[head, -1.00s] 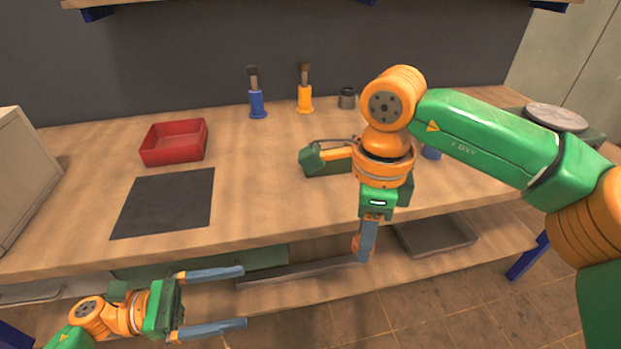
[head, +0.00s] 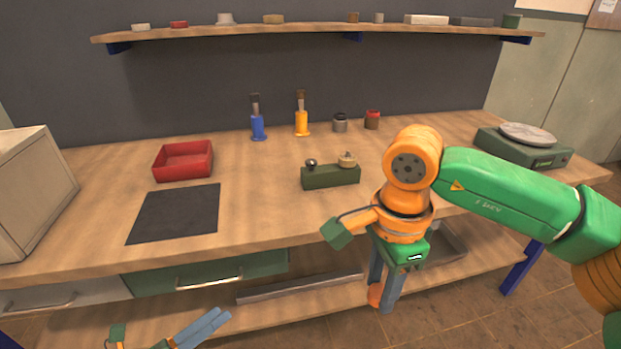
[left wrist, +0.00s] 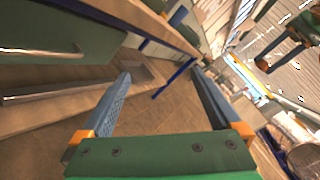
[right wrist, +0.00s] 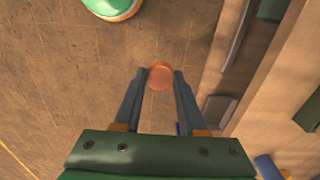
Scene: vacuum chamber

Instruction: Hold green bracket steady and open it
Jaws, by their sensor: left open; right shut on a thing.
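A dark green block (head: 330,177) with two small knobbed pieces on top lies on the workbench. A green drawer (head: 262,268) with a metal bar handle (head: 210,282) is shut under the bench top; I cannot tell which is the bracket. My left gripper (head: 222,316) is low in front of the bench, below the drawer. Its fingers are wide apart and empty in the left wrist view (left wrist: 161,73). My right gripper (head: 381,300) points down in front of the bench, shut on a small round orange piece (right wrist: 160,75), also seen between its fingertips in the head view (head: 375,294).
On the bench are a red tray (head: 183,172), a dark mat (head: 175,213), blue (head: 257,127) and yellow (head: 302,123) tools, small jars (head: 340,123) and a scale (head: 525,146). A grey box (head: 35,190) stands left. A lower shelf (head: 300,295) runs beneath.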

